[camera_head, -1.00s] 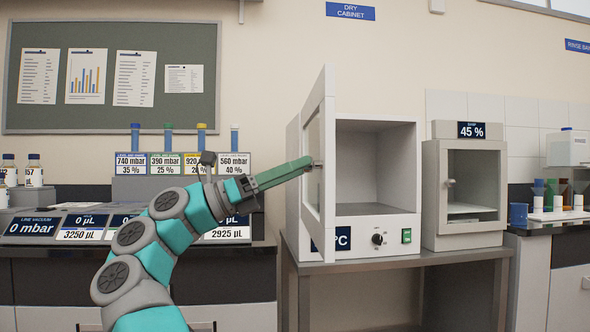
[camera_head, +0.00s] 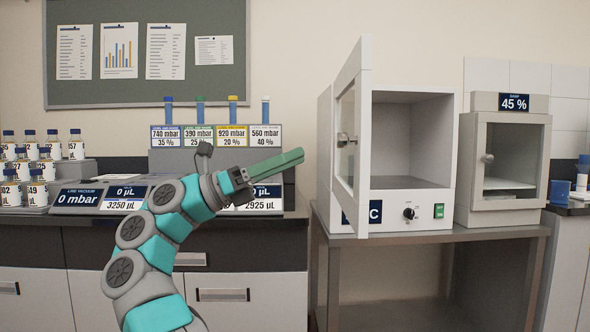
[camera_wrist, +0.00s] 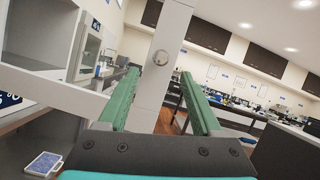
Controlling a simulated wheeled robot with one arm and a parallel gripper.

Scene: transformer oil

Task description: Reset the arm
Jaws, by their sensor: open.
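My gripper (camera_head: 296,156) has green fingers and points right in the head view, to the left of the open oven door. In the wrist view its two green fingers (camera_wrist: 160,82) stand well apart with nothing between them. The white oven door (camera_head: 352,150) stands open, and its round knob (camera_head: 343,140) is to the right of the fingertips, apart from them in the head view. My arm is bent, rising from the bottom of the head view.
The oven (camera_head: 440,205) stands empty on a grey table (camera_head: 470,236), beside a smaller cabinet (camera_head: 508,205) reading 45 %. Several sample bottles (camera_head: 36,193) and a row of display panels (camera_head: 80,198) stand on the left counter.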

